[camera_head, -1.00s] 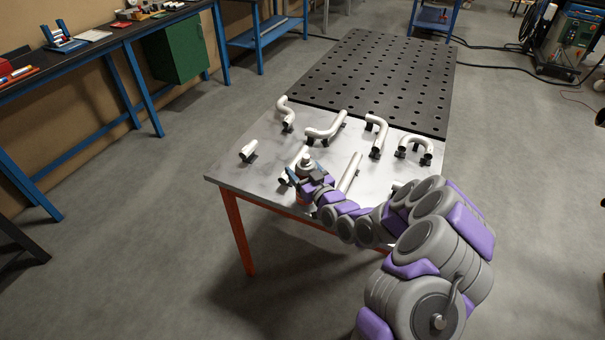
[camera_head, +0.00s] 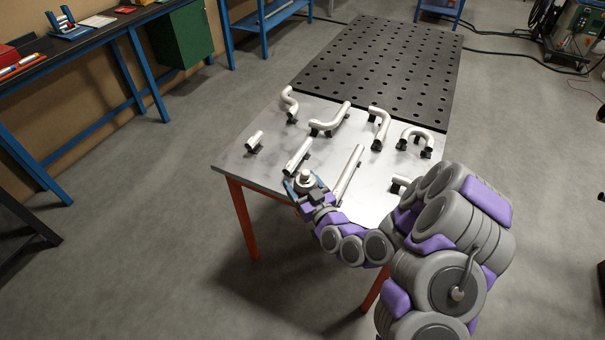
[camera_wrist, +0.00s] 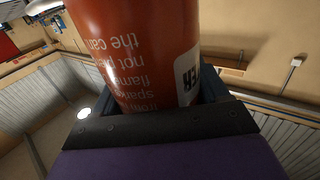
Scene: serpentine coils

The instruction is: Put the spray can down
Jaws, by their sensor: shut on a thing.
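The spray can shows in the wrist view as a red-orange cylinder (camera_wrist: 140,45) with white print and a label, filling the upper middle. In the head view its pale top (camera_head: 305,177) shows at the near edge of the table. My gripper (camera_head: 304,188) is shut around the can, and its dark jaws also show in the wrist view (camera_wrist: 208,85). The can appears upright in the head view. My arm hides its lower part, so I cannot tell whether it touches the table (camera_head: 235,160).
Several white bent and straight pipes on dark supports stand on the light tabletop, including a straight pipe (camera_head: 347,172) right of the can and another (camera_head: 297,155) behind it. A black perforated plate (camera_head: 385,65) lies beyond. A workbench (camera_head: 75,50) stands at left.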

